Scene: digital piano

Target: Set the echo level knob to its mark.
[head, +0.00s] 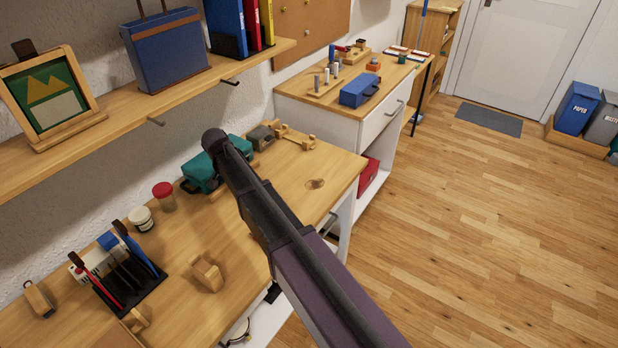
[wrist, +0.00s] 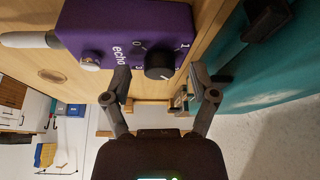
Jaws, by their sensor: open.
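The echo level knob (wrist: 159,65) is a round black knob on a purple box (wrist: 110,22) marked "echo" in the wrist view. White figures, among them a 0 and a 1, stand around it. The knob's setting and its target mark are too small to tell. My gripper (wrist: 161,82) is open, with one fingertip to each side of the knob. The fingers do not visibly touch it, and there is nothing between them but the knob. In the head view, my arm crosses the bench, and the knob and my gripper cannot be made out.
A small silvery knob (wrist: 90,61) sits on the box near my left finger. A teal case (wrist: 280,85) lies right of my gripper in the wrist view. In the head view, a pen rack (head: 125,285) and a wooden block (head: 207,274) stand on the bench.

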